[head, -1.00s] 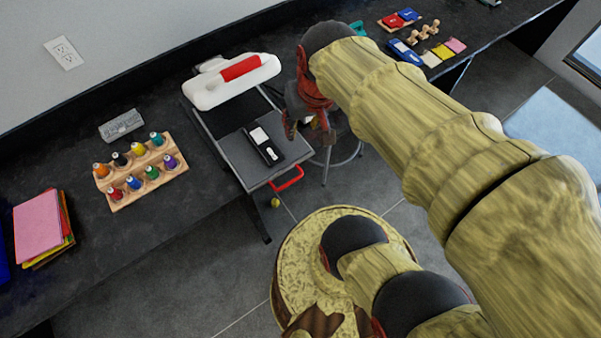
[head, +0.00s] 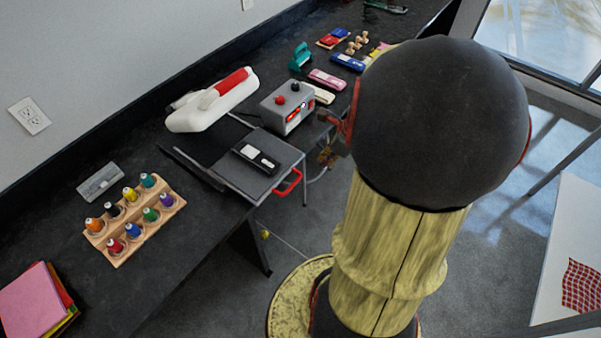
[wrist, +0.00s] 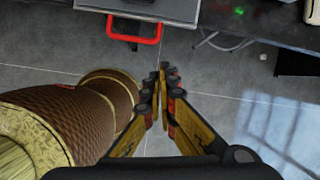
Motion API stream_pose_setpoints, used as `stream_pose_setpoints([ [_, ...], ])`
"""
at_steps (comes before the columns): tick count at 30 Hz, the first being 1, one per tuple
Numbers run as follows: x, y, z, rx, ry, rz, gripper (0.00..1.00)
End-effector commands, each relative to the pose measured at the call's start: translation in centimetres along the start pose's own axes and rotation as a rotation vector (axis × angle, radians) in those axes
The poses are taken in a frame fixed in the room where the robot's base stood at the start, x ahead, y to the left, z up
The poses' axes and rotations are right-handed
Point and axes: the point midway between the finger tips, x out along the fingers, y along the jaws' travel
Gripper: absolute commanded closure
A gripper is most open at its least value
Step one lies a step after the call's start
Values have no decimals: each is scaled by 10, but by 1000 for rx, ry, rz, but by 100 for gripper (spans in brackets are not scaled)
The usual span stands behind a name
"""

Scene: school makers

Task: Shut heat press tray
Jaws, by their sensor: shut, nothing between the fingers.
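The heat press (head: 212,103), white with a red grip on top, stands on the dark bench in the head view. Its grey tray (head: 232,174) sticks out past the bench's front edge, with a red handle (head: 290,182) on its outer end. A black device with a white label (head: 256,158) lies on the tray. In the wrist view the tray's red handle (wrist: 135,35) is at the top, left of and beyond my fingertips. My gripper (wrist: 163,68) is shut and empty, apart from the handle. In the head view my gripper (head: 328,155) is partly hidden by my arm, right of the tray.
A grey control box with red knobs (head: 288,107) stands right of the press. Open floor lies before the bench.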

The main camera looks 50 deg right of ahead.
Motion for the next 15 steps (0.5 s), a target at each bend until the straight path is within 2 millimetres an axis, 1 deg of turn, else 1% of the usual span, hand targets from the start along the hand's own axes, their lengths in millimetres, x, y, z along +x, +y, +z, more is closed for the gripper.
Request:
stream_pose_setpoints([
  [1,0,-2,1,63,-5,-5,100],
  [3,0,-3,2,133,-7,-10,100],
  [8,3,-3,2,206,-6,-11,100],
  [11,12,-2,1,209,-5,-10,100],
  [15,35,-2,0,208,-4,-7,100],
])
